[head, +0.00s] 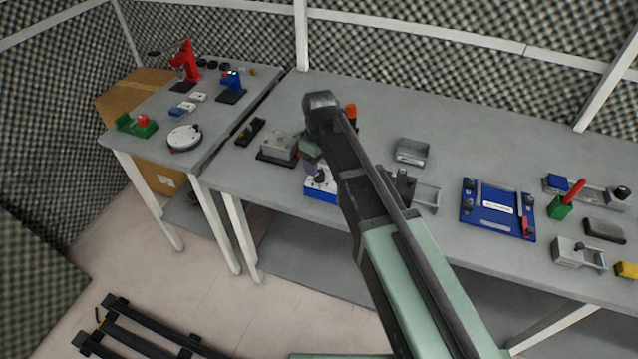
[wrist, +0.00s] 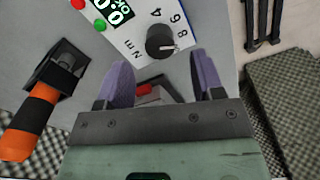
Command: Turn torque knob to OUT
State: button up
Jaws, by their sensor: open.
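The torque knob (wrist: 160,42) is a round black knob with a white pointer on a white panel (wrist: 125,30), seen in the wrist view. Its pointer faces right, near the 8 on the printed scale. No OUT label is readable. In the head view the panel belongs to a blue and white box (head: 320,187) near the table's front edge. My gripper (wrist: 162,78) is open, its two purple fingers apart with nothing held. In the wrist view the knob shows beyond and between the fingertips; I see no contact. In the head view my gripper (head: 311,163) is just above the box, partly hiding it.
An orange-handled tool in a black holder (wrist: 58,68) stands left in the wrist view. A grey block on a dark base (head: 279,148) is left of the box. A grey tray (head: 412,151) and blue panel (head: 497,208) lie right.

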aim_at(319, 173)
notch_tip(319, 173, down, 5)
jog(key=b, duration=0.3)
jog(key=shift+r, duration=0.15)
jog(key=c, duration=0.9)
jog(key=shift+m, duration=0.3)
jog(key=m, duration=0.8)
jog(key=shift+m, duration=0.3)
